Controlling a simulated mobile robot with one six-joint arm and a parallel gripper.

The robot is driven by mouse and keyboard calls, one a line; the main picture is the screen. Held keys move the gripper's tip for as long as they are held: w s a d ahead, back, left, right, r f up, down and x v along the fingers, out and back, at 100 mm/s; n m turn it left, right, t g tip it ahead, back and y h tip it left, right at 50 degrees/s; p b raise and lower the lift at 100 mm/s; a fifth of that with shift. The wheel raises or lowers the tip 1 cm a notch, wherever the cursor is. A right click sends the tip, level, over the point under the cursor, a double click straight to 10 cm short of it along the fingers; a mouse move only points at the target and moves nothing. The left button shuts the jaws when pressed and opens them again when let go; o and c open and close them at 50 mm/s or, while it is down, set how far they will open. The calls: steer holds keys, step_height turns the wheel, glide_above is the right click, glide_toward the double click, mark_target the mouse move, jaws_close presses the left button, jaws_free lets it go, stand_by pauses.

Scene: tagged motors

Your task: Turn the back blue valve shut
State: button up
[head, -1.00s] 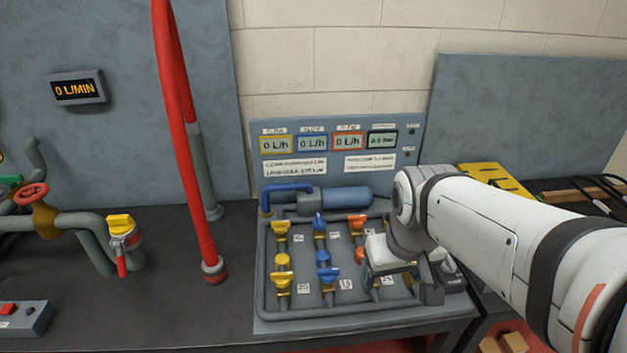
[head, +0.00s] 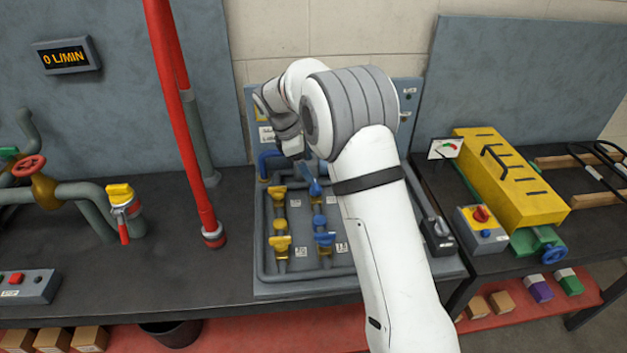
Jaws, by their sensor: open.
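The back blue valve (head: 315,187) is on the middle pipe of the grey valve panel (head: 262,283). Its handle looks narrow and runs roughly along the pipe, slightly tilted. The front blue valve (head: 325,240) sits nearer on the same pipe, with its handle across it. My gripper (head: 290,148) is open and appears above and a little behind and left of the back blue valve. A gap to the handle cannot be judged. My arm hides the orange valves and most of the displays.
Two yellow valves (head: 279,243) stand on the left pipe, close beside the blue ones. A red hose (head: 180,120) rises left of the panel. A black knob (head: 438,231) is at the panel's right. A yellow box (head: 515,185) stands farther right.

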mark_target(314, 184)
steer(key=shift+n, duration=0.4)
steer(key=x, duration=0.5)
steer(key=w+a+p+x, duration=0.1)
steer(key=x, duration=0.2)
steer(key=shift+f, duration=0.55)
steer(key=shift+c, duration=0.2)
steer(key=c, duration=0.9)
steer(key=shift+c, duration=0.2)
